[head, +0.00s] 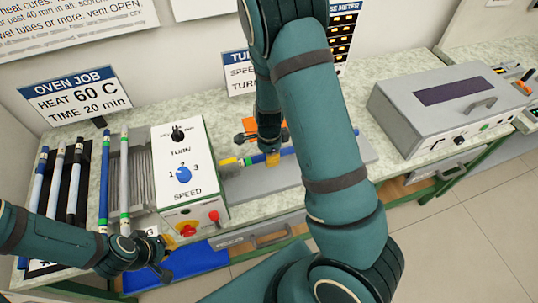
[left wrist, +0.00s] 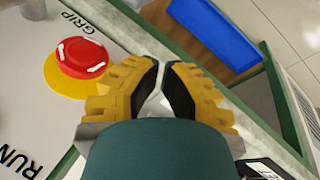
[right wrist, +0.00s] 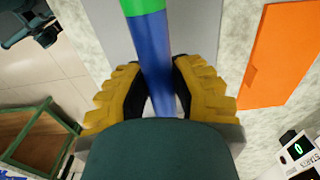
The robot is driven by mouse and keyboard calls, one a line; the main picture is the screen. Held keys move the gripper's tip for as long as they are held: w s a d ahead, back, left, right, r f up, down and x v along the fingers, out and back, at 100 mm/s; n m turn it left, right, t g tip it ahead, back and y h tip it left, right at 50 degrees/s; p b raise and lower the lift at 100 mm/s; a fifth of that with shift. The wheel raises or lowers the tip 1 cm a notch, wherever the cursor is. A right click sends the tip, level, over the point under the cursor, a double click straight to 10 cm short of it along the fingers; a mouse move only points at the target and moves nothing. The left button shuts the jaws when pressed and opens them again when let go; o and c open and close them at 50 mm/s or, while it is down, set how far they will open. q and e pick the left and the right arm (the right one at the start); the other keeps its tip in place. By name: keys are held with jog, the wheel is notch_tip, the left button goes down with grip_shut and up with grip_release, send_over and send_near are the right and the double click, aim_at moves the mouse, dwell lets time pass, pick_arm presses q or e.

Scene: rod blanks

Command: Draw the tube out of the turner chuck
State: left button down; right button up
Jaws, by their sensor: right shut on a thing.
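The turner (head: 170,205) is a white box with a dial, a blue speed knob and red buttons. The tube (head: 288,151) is blue, with green and yellow bands at its turner end. It lies level to the right of the turner; the chuck is too small to make out, so I cannot tell whether the tube is still inside it. My right gripper (head: 271,158) is shut around the blue part, with the green band just beyond its fingers in the right wrist view (right wrist: 160,85). My left gripper (head: 160,272) is shut and empty near the turner's front, beside the red button (left wrist: 82,57).
Racks of tubes (head: 60,180) stand left of the turner. An orange part (head: 248,127) lies behind my right gripper. A grey oven-like box (head: 450,105) stands at right. A blue tray (head: 190,262) sits below the bench front.

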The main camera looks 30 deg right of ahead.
jog(key=shift+s+d+r, duration=0.1)
jog(key=shift+s+d, duration=0.15)
jog(key=shift+d, duration=0.8)
jog(key=shift+s+d+f, duration=0.1)
jog(key=shift+s+d, duration=0.1)
jog(key=shift+d, duration=0.8)
jog(key=shift+s+d+r, duration=0.1)
jog(key=shift+s+d, duration=0.15)
jog(key=shift+d, duration=0.8)
notch_tip(320, 180, up, 6)
jog(key=p, duration=0.5)
jog(key=shift+r+p, duration=0.1)
jog(key=shift+p, duration=0.2)
jog(key=shift+r+p, duration=0.7)
jog(key=shift+r, duration=0.75)
